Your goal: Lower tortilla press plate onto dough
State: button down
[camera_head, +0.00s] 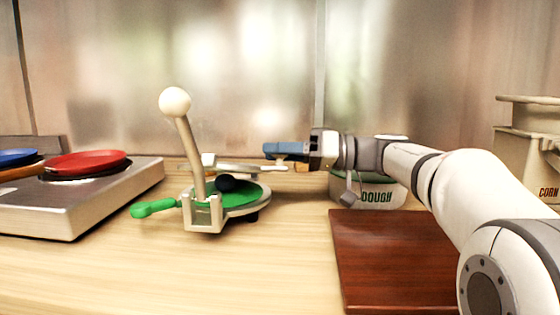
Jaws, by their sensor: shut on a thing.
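The tortilla press stands on the counter left of centre, with a green lower disc (250,195), a tall pale lever with a round knob (175,101) and a green handle (153,208). A dark dough ball (231,183) sits on the green disc, partly behind the press bracket. The pale upper plate (235,165) is nearly level, just above the dough, with a gap showing at its right side. My gripper (283,156), with blue fingers, is shut on the plate's right edge. The exact grip is small and partly hidden.
A dark red board (390,255) lies at the front right. A stove (105,205) with a red pan (86,162) and a blue pan (17,156) is at left. A CORN container (535,150) is at far right. The front counter is clear.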

jog(key=shift+s+f+b, duration=0.35)
jog(key=shift+f+b, duration=0.1)
jog(key=shift+f, duration=0.15)
jog(key=c, duration=1.1)
grip_release()
jog(key=shift+d, duration=0.1)
jog(key=d+p, duration=0.2)
jog(key=d, duration=0.5)
jog(key=shift+d, duration=0.3)
